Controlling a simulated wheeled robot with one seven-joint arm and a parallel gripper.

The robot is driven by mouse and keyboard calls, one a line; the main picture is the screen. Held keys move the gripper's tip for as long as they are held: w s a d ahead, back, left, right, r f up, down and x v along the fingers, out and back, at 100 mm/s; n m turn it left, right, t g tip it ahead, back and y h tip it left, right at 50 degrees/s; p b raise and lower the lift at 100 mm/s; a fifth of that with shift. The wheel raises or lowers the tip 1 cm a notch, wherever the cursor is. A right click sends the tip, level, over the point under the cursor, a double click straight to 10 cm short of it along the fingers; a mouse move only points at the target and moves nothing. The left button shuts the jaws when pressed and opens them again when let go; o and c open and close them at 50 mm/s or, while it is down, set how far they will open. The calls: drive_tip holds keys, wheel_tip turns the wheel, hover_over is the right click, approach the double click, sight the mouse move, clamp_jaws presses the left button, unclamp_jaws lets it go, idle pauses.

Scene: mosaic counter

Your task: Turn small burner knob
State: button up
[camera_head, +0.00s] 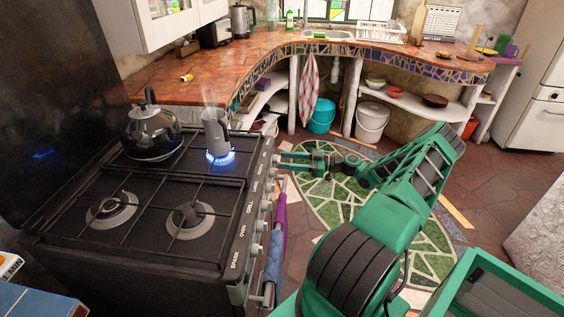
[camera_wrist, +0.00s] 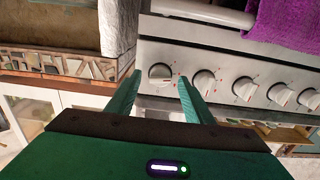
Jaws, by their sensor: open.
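The stove's control panel (camera_wrist: 225,65) carries a row of white knobs with red marks around them. The end knob (camera_wrist: 160,75) sits just beyond and between my fingertips in the wrist view. My gripper (camera_wrist: 160,79) is open, with one green finger on either side of that knob; I cannot tell whether they touch it. In the head view my gripper (camera_head: 281,160) is at the far end of the stove front (camera_head: 246,225).
A black kettle (camera_head: 152,130) stands on the far left burner. The two near burners are bare. Purple (camera_head: 280,218) and blue (camera_head: 273,258) towels hang along the stove front. The wooden counter (camera_head: 235,72) borders the stove's far end. A green mosaic (camera_head: 335,205) lies on the floor.

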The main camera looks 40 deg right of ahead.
drive_tip(key=shift+x, duration=1.05)
drive_tip(key=c, duration=1)
drive_tip(key=shift+d, duration=0.1)
